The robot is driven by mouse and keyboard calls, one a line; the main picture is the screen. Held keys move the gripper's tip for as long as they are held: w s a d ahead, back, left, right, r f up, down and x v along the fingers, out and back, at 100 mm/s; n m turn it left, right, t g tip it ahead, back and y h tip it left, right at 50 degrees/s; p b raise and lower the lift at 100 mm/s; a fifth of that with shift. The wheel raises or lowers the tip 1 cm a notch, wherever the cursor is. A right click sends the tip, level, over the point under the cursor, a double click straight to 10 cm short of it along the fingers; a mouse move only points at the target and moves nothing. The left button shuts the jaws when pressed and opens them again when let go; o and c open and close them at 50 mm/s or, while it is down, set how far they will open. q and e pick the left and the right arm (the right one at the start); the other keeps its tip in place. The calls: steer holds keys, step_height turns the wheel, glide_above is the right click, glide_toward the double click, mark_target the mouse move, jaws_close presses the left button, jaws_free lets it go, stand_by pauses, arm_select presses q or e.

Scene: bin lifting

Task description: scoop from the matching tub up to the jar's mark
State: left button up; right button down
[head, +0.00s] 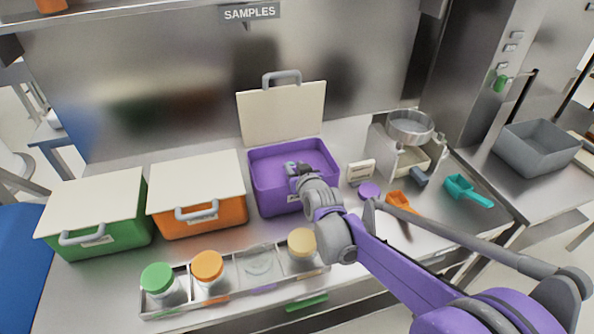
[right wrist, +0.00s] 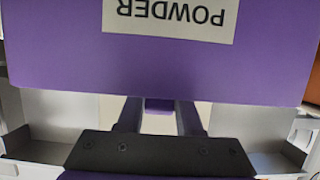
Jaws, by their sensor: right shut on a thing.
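The purple tub (head: 279,199) stands open on the counter with its cream lid (head: 281,114) raised behind it. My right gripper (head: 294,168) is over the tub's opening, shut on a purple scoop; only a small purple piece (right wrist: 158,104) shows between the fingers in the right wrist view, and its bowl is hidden. The tub's wall with a POWDER label (right wrist: 168,18) fills the top of that view upside down. A clear jar (head: 258,262) without a lid stands in the rack (head: 226,277); its mark and contents cannot be made out. A purple lid (head: 369,190) lies on the counter. My left gripper is out of view.
Closed green (head: 100,241) and orange (head: 203,217) tubs stand left. Jars with green (head: 157,277), orange (head: 207,265) and cream (head: 301,242) lids share the rack. Orange (head: 401,201) and teal (head: 466,190) scoops, a small card (head: 360,172) and a steel-bowl device (head: 410,125) are right.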

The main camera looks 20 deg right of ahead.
steer(key=shift+s+r, duration=0.25)
steer(key=shift+r, duration=0.1)
steer(key=shift+w+r+p, duration=0.5)
steer(key=shift+r+p, duration=0.2)
steer(key=shift+p, duration=0.1)
step_height(320, 180, up, 2)
steer(key=shift+s+r+p, duration=0.15)
steer(key=shift+p, duration=0.5)
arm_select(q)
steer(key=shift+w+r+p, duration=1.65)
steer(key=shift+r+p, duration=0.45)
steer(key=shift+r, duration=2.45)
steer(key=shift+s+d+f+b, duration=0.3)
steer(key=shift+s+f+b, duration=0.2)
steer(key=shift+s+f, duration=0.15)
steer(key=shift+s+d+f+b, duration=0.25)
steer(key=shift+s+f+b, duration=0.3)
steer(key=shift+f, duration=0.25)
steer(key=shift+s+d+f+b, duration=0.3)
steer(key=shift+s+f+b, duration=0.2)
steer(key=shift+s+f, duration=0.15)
arm_select(e)
step_height(320, 180, up, 8)
steer(key=s+t, duration=0.1)
steer(key=t, duration=0.3)
steer(key=shift+f, duration=0.25)
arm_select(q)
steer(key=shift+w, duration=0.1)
